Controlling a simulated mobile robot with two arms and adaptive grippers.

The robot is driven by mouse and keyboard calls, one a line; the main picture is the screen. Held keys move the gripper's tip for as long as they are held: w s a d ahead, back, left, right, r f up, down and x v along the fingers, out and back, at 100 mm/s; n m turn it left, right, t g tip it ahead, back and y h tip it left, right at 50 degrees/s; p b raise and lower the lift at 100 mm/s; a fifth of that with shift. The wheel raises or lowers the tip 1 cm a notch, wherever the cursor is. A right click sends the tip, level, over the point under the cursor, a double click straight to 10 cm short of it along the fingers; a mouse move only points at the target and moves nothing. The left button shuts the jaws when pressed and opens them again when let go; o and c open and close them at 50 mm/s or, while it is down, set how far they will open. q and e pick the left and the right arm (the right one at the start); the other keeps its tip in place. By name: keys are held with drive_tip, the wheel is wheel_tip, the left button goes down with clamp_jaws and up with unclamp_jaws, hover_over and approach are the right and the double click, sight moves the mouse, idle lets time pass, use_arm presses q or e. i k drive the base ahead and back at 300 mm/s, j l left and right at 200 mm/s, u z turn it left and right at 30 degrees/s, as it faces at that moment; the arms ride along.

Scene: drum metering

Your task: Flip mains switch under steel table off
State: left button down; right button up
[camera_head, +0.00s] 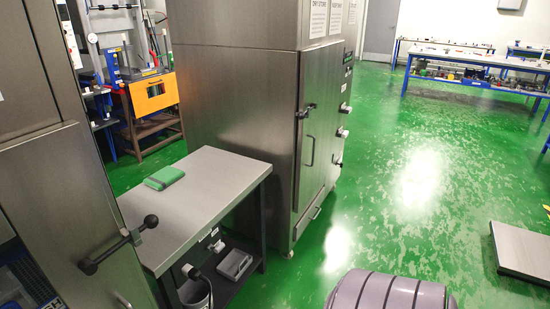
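The steel table (205,190) stands left of centre, between two steel cabinets. Below its top, on the right-hand side, small pale electrical fittings (216,246) sit on a dark rail, and a dark plug-like piece (188,270) with a cable sits closer to me. Which of these is the mains switch, and whether it is on or off, is too small to tell. Neither of my grippers is in view.
A green pad (164,178) lies on the table; a grey tray (234,264) is on its lower shelf. A cabinet handle with black knobs (118,245) juts out at left. Green floor is open between the drum and tall cabinet (250,100).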

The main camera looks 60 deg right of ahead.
sight(218, 249)
drive_tip(key=z, duration=1.4)
drive_tip(key=i+l+u, duration=0.15)
drive_tip(key=l, duration=0.4)
drive_tip(key=i+l+u, duration=0.2)
drive_tip(key=l, duration=0.4)
drive_tip(key=i+l+u, duration=0.15)
drive_tip(key=i+l, duration=0.15)
drive_tip(key=l, duration=0.35)
drive_tip(key=i+l+u, duration=0.15)
drive_tip(key=l, duration=0.45)
drive_tip(key=i+l+u, duration=0.2)
drive_tip(key=l, duration=0.45)
drive_tip(key=l+u, duration=0.15)
drive_tip(key=l, duration=0.5)
drive_tip(key=k, duration=0.05)
